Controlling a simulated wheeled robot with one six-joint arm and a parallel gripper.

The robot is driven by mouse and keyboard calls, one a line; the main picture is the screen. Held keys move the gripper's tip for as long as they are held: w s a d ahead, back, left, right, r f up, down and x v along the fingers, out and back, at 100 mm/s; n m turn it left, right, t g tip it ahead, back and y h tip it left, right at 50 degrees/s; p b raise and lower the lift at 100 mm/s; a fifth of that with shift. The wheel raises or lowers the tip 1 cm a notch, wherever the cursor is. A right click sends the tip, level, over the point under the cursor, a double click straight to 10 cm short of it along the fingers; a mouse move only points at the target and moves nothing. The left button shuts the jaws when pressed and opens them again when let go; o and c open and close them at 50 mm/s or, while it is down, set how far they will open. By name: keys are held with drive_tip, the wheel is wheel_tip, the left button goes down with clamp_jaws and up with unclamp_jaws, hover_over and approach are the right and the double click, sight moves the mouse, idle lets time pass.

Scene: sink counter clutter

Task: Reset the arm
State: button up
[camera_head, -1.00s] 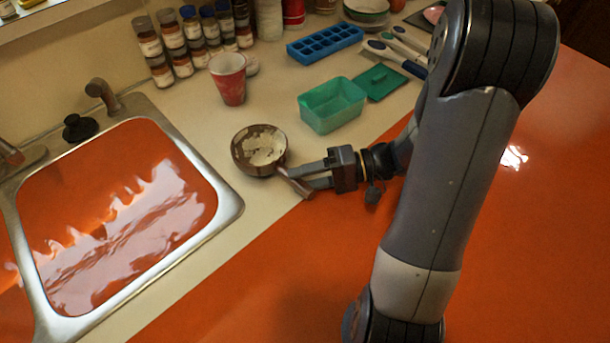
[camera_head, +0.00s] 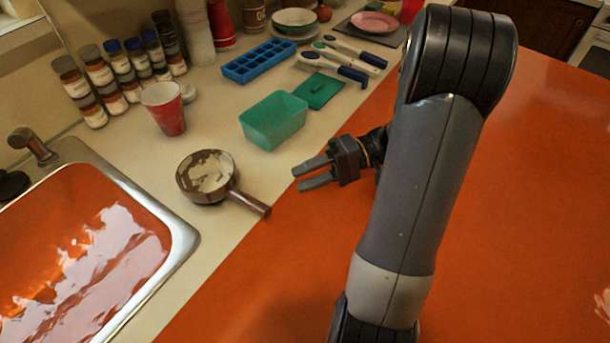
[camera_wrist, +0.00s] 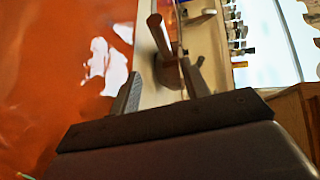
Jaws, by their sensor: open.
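My gripper (camera_head: 315,173) is open and empty. It is over the orange area just right of the counter's edge in the head view, apart from the brown pan. In the wrist view its two fingers (camera_wrist: 160,92) are spread, with a brown handle showing between and beyond them. The small brown pan (camera_head: 188,182) has a pale, patchy inside and sits on the counter left of my gripper. Its handle points down and right, toward the counter edge. My arm rises at the right of the head view and hides part of the wrist.
A steel-rimmed sink (camera_head: 183,238) is at the left. A red cup (camera_head: 165,110), a green tub (camera_head: 273,120), a green lid (camera_head: 318,90), a blue ice tray (camera_head: 261,61) and several spice jars (camera_head: 100,72) stand behind the pan. Utensils (camera_head: 340,62) lie near the back right.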

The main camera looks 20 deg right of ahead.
sight(252, 198)
drive_tip(key=a, duration=0.3)
drive_tip(key=a+f+p, duration=0.1)
drive_tip(key=a, duration=0.7)
drive_tip(key=shift+f+p, duration=0.4)
drive_tip(key=shift+d+r, duration=0.15)
drive_tip(key=shift+r, duration=0.4)
drive_tip(key=shift+s, duration=0.1)
